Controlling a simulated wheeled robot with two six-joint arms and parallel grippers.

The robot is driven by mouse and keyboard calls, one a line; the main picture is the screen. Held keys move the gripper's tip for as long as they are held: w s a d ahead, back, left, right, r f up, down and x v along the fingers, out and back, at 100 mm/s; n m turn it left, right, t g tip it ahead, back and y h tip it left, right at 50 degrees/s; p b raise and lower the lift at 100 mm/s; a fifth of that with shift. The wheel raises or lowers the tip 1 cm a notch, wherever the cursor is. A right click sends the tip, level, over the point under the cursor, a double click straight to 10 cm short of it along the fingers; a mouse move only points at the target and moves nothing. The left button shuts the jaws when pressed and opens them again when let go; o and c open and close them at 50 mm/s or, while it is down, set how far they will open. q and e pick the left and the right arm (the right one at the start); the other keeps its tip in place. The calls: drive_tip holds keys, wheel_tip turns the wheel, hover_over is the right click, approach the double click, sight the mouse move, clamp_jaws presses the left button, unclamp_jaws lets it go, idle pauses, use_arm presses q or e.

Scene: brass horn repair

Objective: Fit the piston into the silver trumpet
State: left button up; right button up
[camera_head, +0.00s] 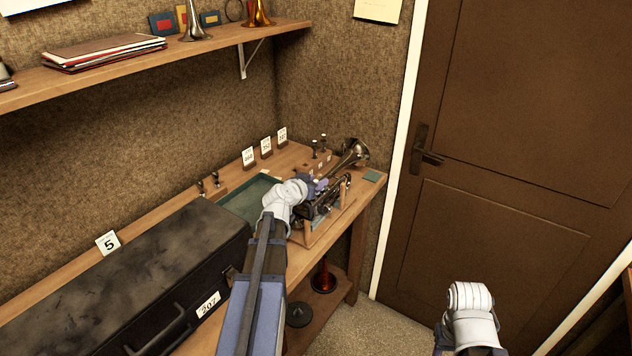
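The silver trumpet (353,154) lies at the right end of the workbench, with its bell toward the back corner. Its valve section is dark and partly hidden behind my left gripper. A wooden cradle (310,238) shows under it. My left gripper (318,186) is at the trumpet's valves, close to or touching them. Its fingers are too small and covered to show whether they are open or hold a piston. Small piston-like parts (315,148) stand upright in a wooden block behind the trumpet. My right arm shows at the bottom right, but its gripper fingers do not show.
A black case (130,275) labelled 207 fills the bench's left part. A green tray (240,205) lies between case and trumpet. Number cards (266,147) and two small upright parts (215,180) stand along the back. A shelf (150,60) hangs above; a brown door (500,180) is right.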

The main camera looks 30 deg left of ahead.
use_arm(q)
drive_tip(key=shift+o, duration=0.7)
drive_tip(key=shift+s, duration=0.1)
drive_tip(key=p+v, duration=0.2)
drive_tip(key=v, duration=0.5)
drive_tip(key=shift+s+r+p, duration=0.15)
drive_tip(key=shift+s+p, duration=0.15)
drive_tip(key=shift+p, duration=0.05)
